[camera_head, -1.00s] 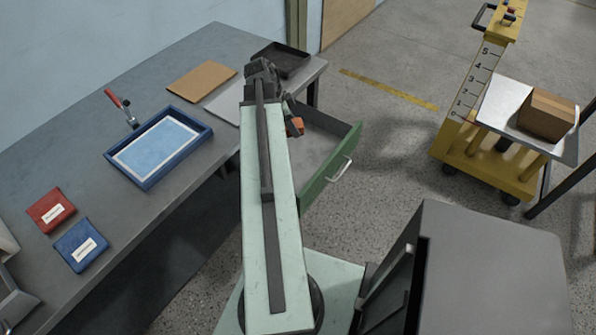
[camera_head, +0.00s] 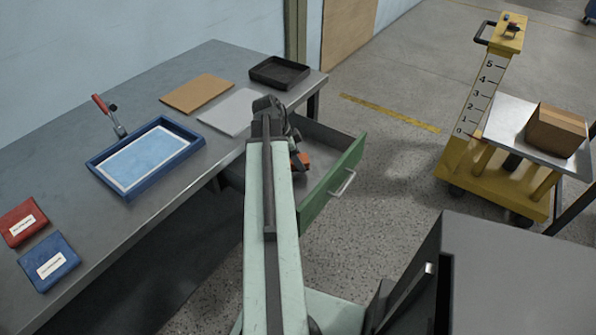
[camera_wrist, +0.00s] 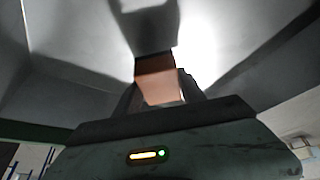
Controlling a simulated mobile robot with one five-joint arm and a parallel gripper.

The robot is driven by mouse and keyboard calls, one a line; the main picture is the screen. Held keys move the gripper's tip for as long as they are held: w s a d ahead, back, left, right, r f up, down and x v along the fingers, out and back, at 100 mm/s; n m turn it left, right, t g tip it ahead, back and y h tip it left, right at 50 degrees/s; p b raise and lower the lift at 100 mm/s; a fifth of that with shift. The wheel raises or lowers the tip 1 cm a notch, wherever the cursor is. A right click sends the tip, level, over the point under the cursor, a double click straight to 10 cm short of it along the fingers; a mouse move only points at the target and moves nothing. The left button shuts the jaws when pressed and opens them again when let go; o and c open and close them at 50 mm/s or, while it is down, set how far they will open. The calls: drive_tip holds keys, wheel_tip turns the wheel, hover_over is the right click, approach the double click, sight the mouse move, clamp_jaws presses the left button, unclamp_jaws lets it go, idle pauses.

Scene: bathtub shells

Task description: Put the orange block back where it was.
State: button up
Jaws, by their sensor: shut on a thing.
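The orange block (camera_head: 303,160) is in my gripper (camera_head: 298,158), at the open drawer under the bench's right end. In the wrist view the block (camera_wrist: 158,80) shows between the two fingers of my gripper (camera_wrist: 160,92), which is shut on it. The open drawer (camera_head: 336,178) has a green front with a pale handle and a grey inside. The block is over or within the drawer; I cannot tell whether it touches the drawer floor. My arm hides the drawer's left part.
The grey bench (camera_head: 190,75) holds a blue tray (camera_head: 100,178), a red-handled clamp (camera_head: 112,117), a brown board (camera_head: 197,94), a grey sheet (camera_head: 228,112), a black tray (camera_head: 279,73), and red and blue packets. A yellow cart (camera_head: 490,170) with a carton (camera_head: 556,130) stands right. Floor between is clear.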

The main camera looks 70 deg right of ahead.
wheel_tip(320, 180, down, 4)
drive_tip(key=b, duration=0.2)
drive_tip(key=shift+r+b, duration=0.25)
drive_tip(key=shift+b, duration=0.05)
drive_tip(key=shift+r, duration=0.2)
drive_tip(key=shift+f, duration=0.15)
drive_tip(key=o, duration=1.3)
drive_tip(key=shift+w+r+p, duration=0.1)
drive_tip(key=shift+r+p, duration=0.3)
drive_tip(key=shift+p, duration=0.15)
drive_tip(key=p+v, duration=1)
drive_tip(key=v, duration=0.1)
drive_tip(key=shift+a+r, duration=0.1)
drive_tip(key=shift+r, duration=0.15)
